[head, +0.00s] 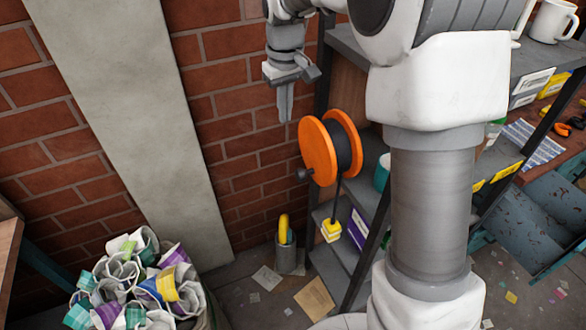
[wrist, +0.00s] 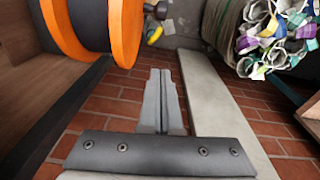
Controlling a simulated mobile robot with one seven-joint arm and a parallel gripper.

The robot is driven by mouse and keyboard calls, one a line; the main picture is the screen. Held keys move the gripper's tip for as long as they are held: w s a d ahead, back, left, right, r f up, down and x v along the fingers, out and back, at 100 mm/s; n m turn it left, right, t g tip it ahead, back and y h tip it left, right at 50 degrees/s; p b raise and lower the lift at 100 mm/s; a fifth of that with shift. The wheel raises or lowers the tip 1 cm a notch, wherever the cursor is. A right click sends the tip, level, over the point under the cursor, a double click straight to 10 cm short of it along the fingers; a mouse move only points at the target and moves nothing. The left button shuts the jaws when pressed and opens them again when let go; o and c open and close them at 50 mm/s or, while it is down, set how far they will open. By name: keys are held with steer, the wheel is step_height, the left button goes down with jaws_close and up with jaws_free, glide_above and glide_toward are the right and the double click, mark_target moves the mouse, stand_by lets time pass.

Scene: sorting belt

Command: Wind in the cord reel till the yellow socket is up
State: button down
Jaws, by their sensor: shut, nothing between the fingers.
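The cord reel (head: 318,152) has orange discs with a dark cord wound between them, and is mounted at the side of a shelf unit. A dark crank knob (head: 301,175) sticks out on its left face. The cord hangs down to the yellow socket (head: 331,231), well below the reel, beside the lower shelves. My gripper (head: 285,116) is shut and empty, above and left of the reel, pointing down. In the wrist view the shut fingers (wrist: 160,100) are apart from the reel (wrist: 95,30), which fills the upper left. The crank knob (wrist: 157,10) shows past the reel's edge.
A shelf unit (head: 362,262) stands behind and right of the reel. A grey pot (head: 287,258) with a yellow item stands on the floor. A brick wall (head: 235,100) with a pale pillar (head: 130,110) closes the back.

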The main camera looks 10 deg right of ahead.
steer(key=s+d+f+b, duration=0.1)
steer(key=s+f, duration=0.2)
steer(key=f, duration=0.8)
steer(key=shift+d+f+t, duration=0.15)
steer(key=shift+f+t, duration=0.25)
steer(key=shift+s+d, duration=0.1)
steer(key=shift+g+p, duration=0.3)
